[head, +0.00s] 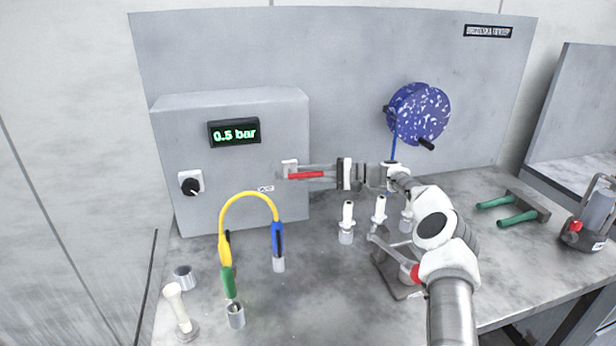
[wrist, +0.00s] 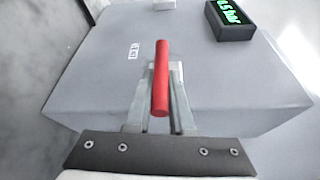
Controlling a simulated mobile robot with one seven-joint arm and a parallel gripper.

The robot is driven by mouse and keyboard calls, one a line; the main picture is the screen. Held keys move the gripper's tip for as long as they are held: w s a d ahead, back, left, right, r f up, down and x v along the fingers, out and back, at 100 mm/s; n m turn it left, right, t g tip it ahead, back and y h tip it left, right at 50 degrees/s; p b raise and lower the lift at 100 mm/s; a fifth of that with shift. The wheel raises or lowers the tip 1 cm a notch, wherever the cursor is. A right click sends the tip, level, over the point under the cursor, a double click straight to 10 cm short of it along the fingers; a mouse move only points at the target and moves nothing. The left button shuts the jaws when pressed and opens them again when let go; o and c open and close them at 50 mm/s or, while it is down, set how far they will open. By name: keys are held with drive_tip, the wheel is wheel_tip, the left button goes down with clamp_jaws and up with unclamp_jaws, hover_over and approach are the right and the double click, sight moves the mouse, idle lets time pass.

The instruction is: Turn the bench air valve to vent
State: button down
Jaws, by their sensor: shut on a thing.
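The air valve is on the front of a grey box, with a white mount (head: 289,165) and a red lever handle (head: 306,176). The handle lies about level, pointing right from the mount. My gripper (head: 304,171) reaches in from the right and is shut on the red handle. In the wrist view the red handle (wrist: 161,80) runs between the two fingers of my gripper (wrist: 160,95). A small label (head: 265,188) is on the box, left of and below the valve; its print is too small to read. The display (head: 234,132) reads 0.5 bar.
A black knob (head: 191,185) is on the box's left side. A yellow hose (head: 249,195) arches in front of it. White-topped fittings (head: 347,220) stand below my arm. A blue speckled disc (head: 418,114) hangs behind. Green-handled pliers-like tool (head: 517,219) lies right. The bench front centre is clear.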

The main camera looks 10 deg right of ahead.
idle(0.3)
drive_tip(key=c, duration=0.8)
unclamp_jaws()
